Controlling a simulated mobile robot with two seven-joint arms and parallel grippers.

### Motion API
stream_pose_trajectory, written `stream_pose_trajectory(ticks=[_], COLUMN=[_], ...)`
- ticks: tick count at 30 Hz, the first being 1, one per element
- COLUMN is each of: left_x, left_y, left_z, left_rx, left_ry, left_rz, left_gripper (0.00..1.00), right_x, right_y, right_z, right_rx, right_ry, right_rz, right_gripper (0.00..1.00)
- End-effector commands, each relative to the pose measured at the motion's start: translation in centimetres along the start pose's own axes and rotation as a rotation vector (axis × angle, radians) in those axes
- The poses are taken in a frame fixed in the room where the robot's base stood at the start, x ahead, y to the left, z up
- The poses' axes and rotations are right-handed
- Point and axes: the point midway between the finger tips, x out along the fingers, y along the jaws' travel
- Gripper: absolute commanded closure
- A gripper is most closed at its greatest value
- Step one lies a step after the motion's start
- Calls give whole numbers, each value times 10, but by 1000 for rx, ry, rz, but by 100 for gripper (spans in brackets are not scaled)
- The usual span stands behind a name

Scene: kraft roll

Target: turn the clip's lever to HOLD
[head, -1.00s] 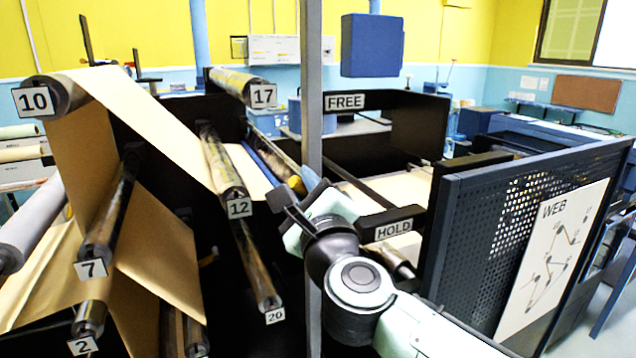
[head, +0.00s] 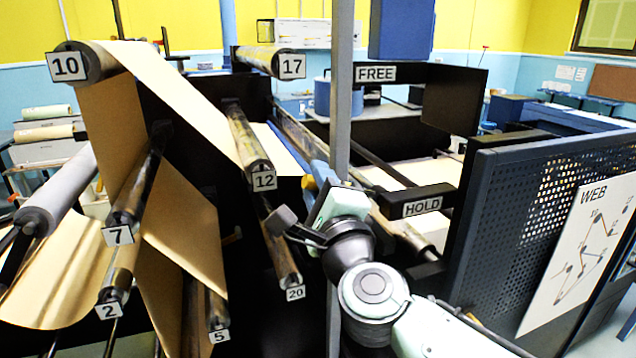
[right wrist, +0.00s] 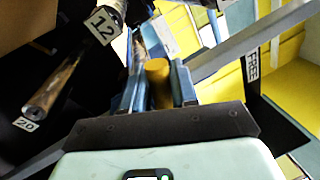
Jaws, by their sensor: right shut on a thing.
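A bit of that yellow shows beside the fingers in the head view. The HOLD label (head: 422,206) is on a dark block to the right of the gripper. The FREE label (head: 375,73) is on a dark bar above and farther back. The clip itself and the lever's pivot are hidden. My left gripper is not in view.
The grey post (head: 340,110) stands close to my right gripper. Numbered rollers, such as roller 12 (head: 246,140), and a brown kraft web (head: 165,105) fill the left. A dark perforated panel (head: 510,225) with a WEB chart stands at the right.

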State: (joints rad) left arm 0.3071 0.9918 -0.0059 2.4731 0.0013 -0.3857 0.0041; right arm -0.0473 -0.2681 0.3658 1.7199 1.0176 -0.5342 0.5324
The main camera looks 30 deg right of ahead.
Motion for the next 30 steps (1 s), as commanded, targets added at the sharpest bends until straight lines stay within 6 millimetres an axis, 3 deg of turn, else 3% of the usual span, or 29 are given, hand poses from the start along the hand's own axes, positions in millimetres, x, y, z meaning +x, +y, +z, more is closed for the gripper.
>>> stream_pose_trajectory(ticks=[4,5,6,19,30], left_x=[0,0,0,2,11], left_y=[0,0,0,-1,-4], left_z=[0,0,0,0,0], left_rx=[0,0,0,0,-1], left_ry=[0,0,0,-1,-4], left_rz=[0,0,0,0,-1], left_gripper=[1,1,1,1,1], right_x=[0,0,0,-9,-87], right_y=[5,5,5,2,2], right_z=[0,0,0,0,0], right_rx=[-8,-9,-9,-4,-6], right_ry=[-1,-1,-1,-1,-1], right_rz=[9,9,9,4,2], right_gripper=[100,69,56,54,54])
